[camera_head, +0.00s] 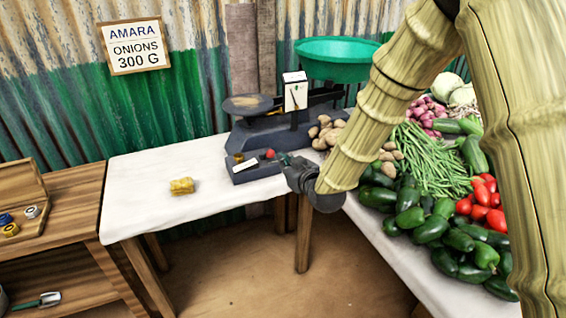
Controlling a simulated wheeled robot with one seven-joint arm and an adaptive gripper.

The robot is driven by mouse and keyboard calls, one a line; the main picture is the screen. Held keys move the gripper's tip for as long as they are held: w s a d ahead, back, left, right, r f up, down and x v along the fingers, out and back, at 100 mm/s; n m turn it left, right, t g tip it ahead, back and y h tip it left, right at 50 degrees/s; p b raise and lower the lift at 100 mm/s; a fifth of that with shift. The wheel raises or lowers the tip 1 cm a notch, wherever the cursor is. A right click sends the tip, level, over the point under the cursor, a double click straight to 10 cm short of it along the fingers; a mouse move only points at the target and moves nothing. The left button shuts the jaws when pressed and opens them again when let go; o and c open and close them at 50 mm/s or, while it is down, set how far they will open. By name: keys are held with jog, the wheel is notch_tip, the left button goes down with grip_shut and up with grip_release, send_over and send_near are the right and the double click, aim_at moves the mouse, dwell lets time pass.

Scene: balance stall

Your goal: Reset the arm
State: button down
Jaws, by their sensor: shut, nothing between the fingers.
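My arm (385,100) comes in from the upper right and reaches down to the white table. My gripper (284,160) is at its end, small and dark, pointing left. It is shut with nothing seen in it, close to the right end of a dark tray (240,176) in front of the scale. I cannot tell whether it touches the tray. A red round thing (270,153) shows just left of the fingertips. The scale (270,138) has a flat dark plate (248,104) at left and a green basin (336,59) at right.
A yellow block (182,186) lies on the white table (140,205). Potatoes (326,131), green beans (430,160), peppers (410,217) and tomatoes (484,203) crowd the right side near my arm. A wooden shelf (75,208) stands at left.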

jog(key=s+d+f+m+g+h+p, duration=0.25)
jog(key=s+d+f, duration=0.45)
jog(key=s+f, duration=0.35)
jog(key=s+d+f+m+g+h+p, duration=0.2)
jog(key=s+d+f+g+p, duration=0.3)
jog(key=s+f, duration=0.55)
jog(key=s+d+f+m+g+h, duration=0.1)
jog(key=s+d+f+g, duration=0.1)
jog(key=s, duration=0.7)
jog(key=s+d+f+m+g+h+p, duration=0.1)
jog(key=s+d+f+g, duration=0.1)
jog(key=s+d+f, duration=0.2)
jog(key=s+d+f+m+g+h, duration=0.1)
jog(key=s+d, duration=0.6)
jog(key=s, duration=0.8)
notch_tip(320, 180, down, 2)
jog(key=shift+s+d+f+g+p, duration=0.1)
jog(key=shift+s+d+g+p, duration=0.2)
jog(key=shift+s+g+p, duration=0.15)
